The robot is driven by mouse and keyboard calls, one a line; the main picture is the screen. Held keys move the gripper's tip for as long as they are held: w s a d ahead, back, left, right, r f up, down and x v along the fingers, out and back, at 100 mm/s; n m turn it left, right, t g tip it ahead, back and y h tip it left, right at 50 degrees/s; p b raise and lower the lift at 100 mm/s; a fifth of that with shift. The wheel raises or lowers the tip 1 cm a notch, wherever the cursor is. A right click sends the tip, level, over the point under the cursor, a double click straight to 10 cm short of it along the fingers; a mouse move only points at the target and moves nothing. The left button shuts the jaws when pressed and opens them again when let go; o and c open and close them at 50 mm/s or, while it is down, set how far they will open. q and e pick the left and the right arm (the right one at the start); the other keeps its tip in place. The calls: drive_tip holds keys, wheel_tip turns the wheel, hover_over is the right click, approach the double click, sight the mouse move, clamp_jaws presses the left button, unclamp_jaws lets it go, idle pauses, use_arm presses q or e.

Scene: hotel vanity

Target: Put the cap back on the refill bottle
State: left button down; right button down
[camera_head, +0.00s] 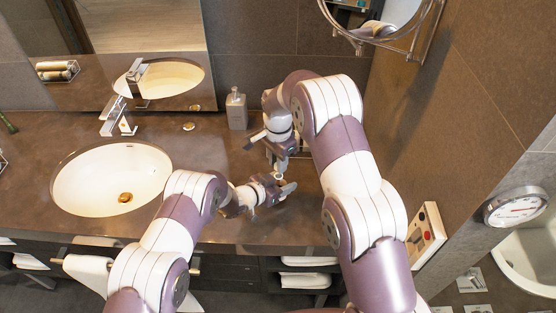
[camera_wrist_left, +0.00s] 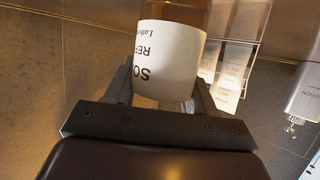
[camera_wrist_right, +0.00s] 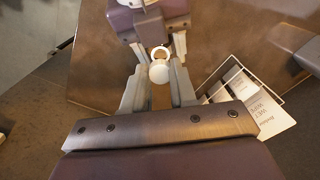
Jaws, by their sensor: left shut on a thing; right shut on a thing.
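The refill bottle (camera_wrist_left: 168,52), amber with a white printed label, is between the fingers of my left gripper (camera_wrist_left: 166,98), which is shut on it. In the head view my left gripper (camera_head: 281,190) is low over the counter, its bottle mostly hidden. My right gripper (camera_head: 279,166) is just behind and above it. In the right wrist view my right gripper (camera_wrist_right: 160,68) is shut on a small white piece, which looks like the cap (camera_wrist_right: 159,73). A white ring with a brown middle shows just beyond it, near the left gripper's fingers. I cannot tell whether cap and bottle touch.
A grey lotion dispenser (camera_head: 237,110) stands at the back of the counter. A wire rack (camera_wrist_right: 272,104) with printed packets is close to the right of the grippers. The sink (camera_head: 100,185) and faucet (camera_head: 117,118) are at left.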

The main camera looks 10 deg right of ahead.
drive_tip(key=shift+f, duration=0.15)
drive_tip(key=shift+f, duration=0.75)
drive_tip(key=shift+f, duration=0.55)
drive_tip(key=c, duration=0.9)
unclamp_jaws()
drive_tip(key=shift+r, duration=2.25)
drive_tip(key=shift+c, duration=0.5)
